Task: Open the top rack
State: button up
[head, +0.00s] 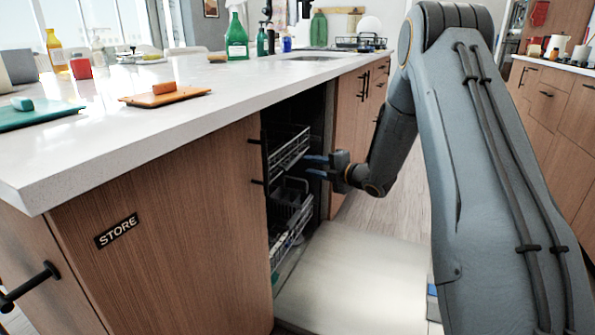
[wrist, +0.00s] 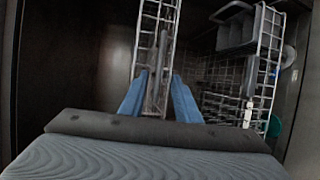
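The dishwasher's top rack (head: 287,148) is a grey wire basket inside the dark cabinet opening, under the counter. In the wrist view a narrow wire side of a rack, probably the top rack (wrist: 158,40), runs up the picture between my fingers. My gripper (head: 314,166) has blue fingers and points left at the rack's front. In the wrist view my gripper (wrist: 159,82) has its fingers spread, one each side of the wire, with visible gaps. Contact with the rack cannot be told.
The dishwasher door (head: 350,280) lies folded down. The lower rack (head: 290,215) sits below and holds a grey basket (wrist: 237,32). The wooden side panel (head: 160,230) and the white countertop (head: 150,110) bound the opening. Open floor lies behind my arm.

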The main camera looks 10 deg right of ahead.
jog(key=b+x, duration=0.1)
jog(key=x, duration=0.6)
jog(key=shift+w+a+b, duration=0.25)
jog(key=shift+b, duration=0.15)
jog(key=shift+f, duration=0.1)
grip_shut()
